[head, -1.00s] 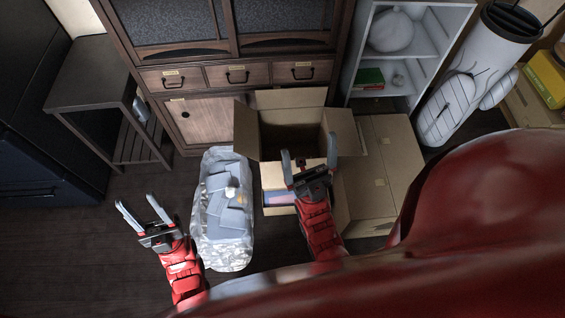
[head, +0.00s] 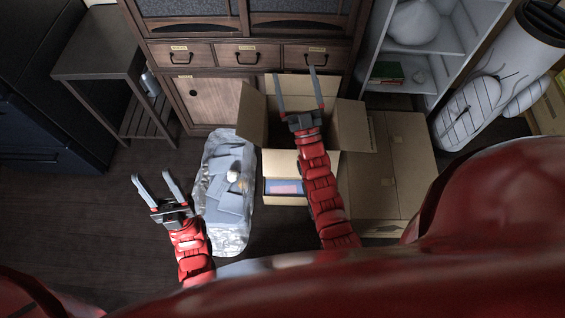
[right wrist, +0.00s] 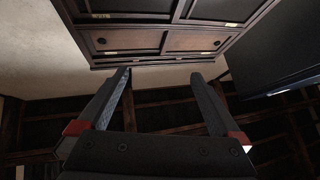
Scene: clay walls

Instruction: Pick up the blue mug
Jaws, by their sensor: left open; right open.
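I see no blue mug in either view. My left gripper (head: 158,187) is open and empty above the dark floor, left of a silvery wrapped bundle. My right gripper (head: 296,82) is open and empty, raised in front of the open cardboard box and the wooden cabinet. In the right wrist view its two fingers (right wrist: 160,88) are spread with nothing between them. That view looks up at the cabinet top, a pale wall and the dark ceiling. My right arm hides part of the box.
An open cardboard box (head: 252,118) stands before the wooden cabinet (head: 212,100). The silvery bundle (head: 228,232) with grey pieces lies left of it. Closed cartons (head: 400,165) and a white shelf (head: 420,62) are at right. A dark side table (head: 98,50) stands at left. Floor at left is clear.

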